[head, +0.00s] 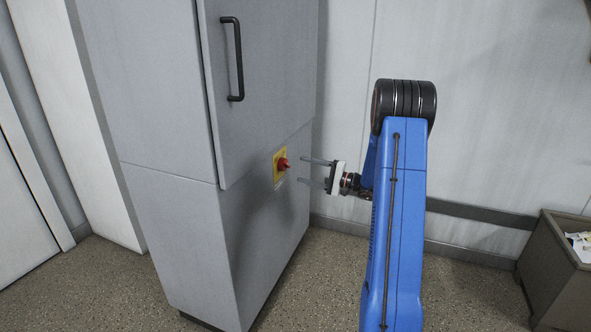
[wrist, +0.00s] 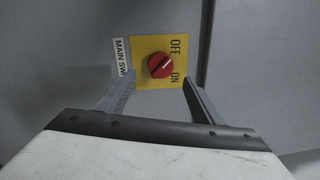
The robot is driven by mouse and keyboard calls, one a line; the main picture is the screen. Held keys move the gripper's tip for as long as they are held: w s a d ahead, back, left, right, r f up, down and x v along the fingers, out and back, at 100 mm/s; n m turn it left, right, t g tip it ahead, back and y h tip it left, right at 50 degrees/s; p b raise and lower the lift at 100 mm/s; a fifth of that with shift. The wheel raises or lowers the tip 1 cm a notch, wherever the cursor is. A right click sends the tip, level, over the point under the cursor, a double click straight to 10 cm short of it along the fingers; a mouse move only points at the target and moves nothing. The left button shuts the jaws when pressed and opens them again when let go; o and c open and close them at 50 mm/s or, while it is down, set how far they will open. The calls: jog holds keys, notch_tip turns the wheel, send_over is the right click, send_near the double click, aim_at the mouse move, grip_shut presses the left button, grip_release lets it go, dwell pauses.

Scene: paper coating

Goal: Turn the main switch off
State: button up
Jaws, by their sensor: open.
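The main switch is a red round knob (head: 282,164) on a yellow plate (head: 276,172), set on the side of a grey cabinet. In the wrist view the red knob (wrist: 160,65) shows a light mark slanting up to the right. The yellow plate (wrist: 150,44) reads OFF at the top and ON below, and a white label (wrist: 122,57) beside it begins "MAIN SWI". My gripper (head: 304,171) is open, its fingers pointing at the knob from the right. In the wrist view my gripper's fingertips (wrist: 158,82) are on either side of the knob, apart from it.
The grey cabinet (head: 265,218) has a door with a black vertical handle (head: 238,60) above the switch. A grey bin (head: 552,268) with papers stands at the far right. The speckled floor (head: 465,288) is clear between.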

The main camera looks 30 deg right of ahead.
jog(key=v, duration=1)
jog(key=s+a+r+n+g, duration=0.2)
jog(key=s+a+g, duration=0.2)
jog(key=a, duration=0.6)
jog(key=s+a+r+n+g, duration=0.25)
jog(key=s+a, duration=0.25)
jog(key=a, duration=0.4)
jog(key=s+a+r+n+g, duration=0.2)
jog(key=s+a+g, duration=0.2)
jog(key=a, duration=0.6)
jog(key=s+a+n+h, duration=0.2)
jog(key=s+h, duration=0.3)
jog(key=s, duration=0.8)
jog(key=s+a+n+h, duration=0.2)
jog(key=s+n+h, duration=0.2)
jog(key=s, duration=0.8)
jog(key=h, duration=0.2)
jog(key=shift+s+f+h, duration=0.3)
jog(key=shift+s+f, duration=0.05)
jog(key=shift+s, duration=0.05)
